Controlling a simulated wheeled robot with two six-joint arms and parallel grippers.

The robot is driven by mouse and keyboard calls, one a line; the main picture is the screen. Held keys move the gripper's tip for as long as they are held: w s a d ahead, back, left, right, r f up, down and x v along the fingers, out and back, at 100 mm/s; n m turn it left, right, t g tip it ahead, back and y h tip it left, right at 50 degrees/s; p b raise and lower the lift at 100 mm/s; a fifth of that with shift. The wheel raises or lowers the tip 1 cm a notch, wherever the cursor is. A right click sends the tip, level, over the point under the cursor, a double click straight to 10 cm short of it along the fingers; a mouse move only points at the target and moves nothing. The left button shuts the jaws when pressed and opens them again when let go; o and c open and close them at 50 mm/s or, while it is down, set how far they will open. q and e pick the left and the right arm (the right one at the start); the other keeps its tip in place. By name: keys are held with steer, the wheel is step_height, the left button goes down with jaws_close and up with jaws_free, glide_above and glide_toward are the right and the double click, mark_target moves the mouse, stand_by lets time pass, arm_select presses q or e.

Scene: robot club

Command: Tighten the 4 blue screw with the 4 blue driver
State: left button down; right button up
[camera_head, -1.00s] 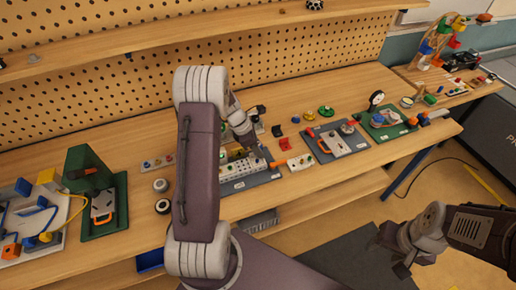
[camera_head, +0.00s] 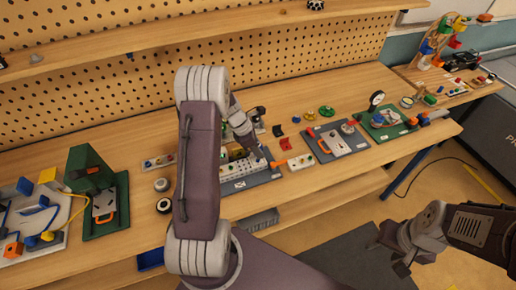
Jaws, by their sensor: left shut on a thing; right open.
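My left gripper (camera_head: 253,148) is low over a grey board (camera_head: 262,178) that carries a white block (camera_head: 238,168) with several small coloured parts. It is shut on a slim thing, mostly hidden by the jaws, so I cannot read its colour or number. My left arm covers the left part of the board. I cannot pick out the blue screw at this size. My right gripper (camera_head: 402,268) is open and empty, low at the right, away from the bench.
A green stand (camera_head: 108,225) is at the left. A pegboard (camera_head: 300,60) backs the bench. Small red and green parts lie behind the boards.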

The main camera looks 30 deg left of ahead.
stand_by(0.3)
arm_select(q)
steer(key=shift+f, duration=0.35)
stand_by(0.4)
steer(key=shift+p, duration=0.4)
stand_by(0.6)
steer(key=c, duration=1)
jaws_free()
